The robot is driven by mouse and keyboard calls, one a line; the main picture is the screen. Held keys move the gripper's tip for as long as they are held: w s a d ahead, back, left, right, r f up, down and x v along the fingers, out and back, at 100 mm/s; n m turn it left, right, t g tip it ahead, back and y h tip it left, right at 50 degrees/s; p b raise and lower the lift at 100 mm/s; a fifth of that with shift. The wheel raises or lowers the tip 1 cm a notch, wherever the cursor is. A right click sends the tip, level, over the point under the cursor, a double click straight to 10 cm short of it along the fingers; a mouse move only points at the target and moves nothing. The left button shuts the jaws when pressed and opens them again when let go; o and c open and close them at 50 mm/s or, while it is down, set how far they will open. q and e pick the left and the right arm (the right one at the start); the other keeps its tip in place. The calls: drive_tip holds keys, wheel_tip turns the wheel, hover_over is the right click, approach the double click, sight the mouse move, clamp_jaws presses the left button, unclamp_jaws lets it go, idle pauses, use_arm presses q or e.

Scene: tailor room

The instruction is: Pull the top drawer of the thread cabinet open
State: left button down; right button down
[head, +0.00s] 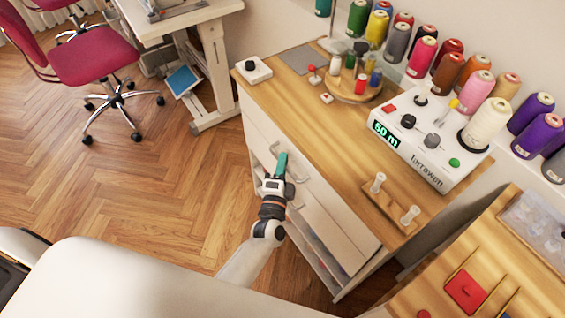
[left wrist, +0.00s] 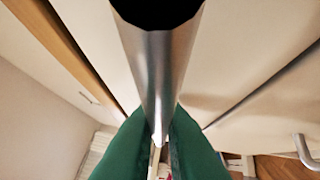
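The thread cabinet (head: 330,203) is white with a wooden top and stands in the middle of the head view. Its top drawer (head: 262,128) looks closed, its front flush with the cabinet. My left gripper (head: 281,164), with green fingers, is at the top drawer's metal handle (head: 296,160). In the left wrist view the handle bar (left wrist: 157,75) runs between the two green fingers (left wrist: 160,150), which look closed on it. The exact contact is partly hidden by the bar. My right gripper is not in view.
A lower drawer's handle (left wrist: 305,150) shows in the left wrist view. Thread spools and a white winding machine (head: 430,135) stand on the cabinet top. A wooden table (head: 440,280) is at lower right. Open wooden floor (head: 165,190) lies left of the cabinet; a pink chair (head: 92,62) is farther off.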

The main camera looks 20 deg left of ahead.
use_arm(q)
drive_tip(key=shift+s, duration=0.1)
drive_tip(key=s+a+p, duration=0.8)
drive_tip(key=s+a, duration=0.9)
drive_tip(key=s, duration=0.5)
drive_tip(key=c, duration=1.8)
unclamp_jaws()
drive_tip(key=s+d+f+b, duration=0.1)
drive_tip(key=s+b, duration=0.1)
drive_tip(key=s, duration=0.9)
drive_tip(key=shift+s+d+f, duration=0.25)
drive_tip(key=shift+s+f, duration=0.05)
drive_tip(key=shift+s, duration=0.1)
